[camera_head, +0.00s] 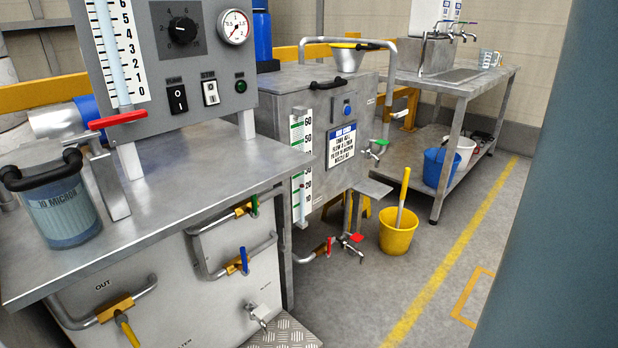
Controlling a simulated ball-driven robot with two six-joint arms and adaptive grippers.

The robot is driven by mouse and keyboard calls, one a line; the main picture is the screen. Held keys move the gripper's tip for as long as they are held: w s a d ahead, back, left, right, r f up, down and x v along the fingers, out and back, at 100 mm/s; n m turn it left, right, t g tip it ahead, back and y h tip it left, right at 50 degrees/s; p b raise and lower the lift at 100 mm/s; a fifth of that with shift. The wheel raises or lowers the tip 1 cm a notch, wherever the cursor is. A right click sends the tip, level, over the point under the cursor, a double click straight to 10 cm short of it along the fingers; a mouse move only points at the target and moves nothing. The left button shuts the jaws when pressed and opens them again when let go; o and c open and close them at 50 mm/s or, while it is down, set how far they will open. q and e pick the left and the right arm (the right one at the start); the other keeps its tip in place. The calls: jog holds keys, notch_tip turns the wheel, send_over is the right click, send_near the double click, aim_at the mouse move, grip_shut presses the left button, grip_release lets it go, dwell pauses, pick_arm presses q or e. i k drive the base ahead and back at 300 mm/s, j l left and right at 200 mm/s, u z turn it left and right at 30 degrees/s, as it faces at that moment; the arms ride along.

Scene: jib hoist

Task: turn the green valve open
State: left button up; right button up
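I cannot tell from the picture which one the task means. Neither of my grippers is in view, and nothing touches either handle.
A blue-handled valve (244,260), a yellow-handled valve (126,328) and red-handled valves (329,246) are nearby. A yellow bucket (398,232) stands on the floor beside the tank. A filter jar (60,205) stands on the front bench. A large grey-blue column (560,200) blocks the right.

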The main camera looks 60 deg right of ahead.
aim_at(254, 197)
jog(key=z, duration=1.45)
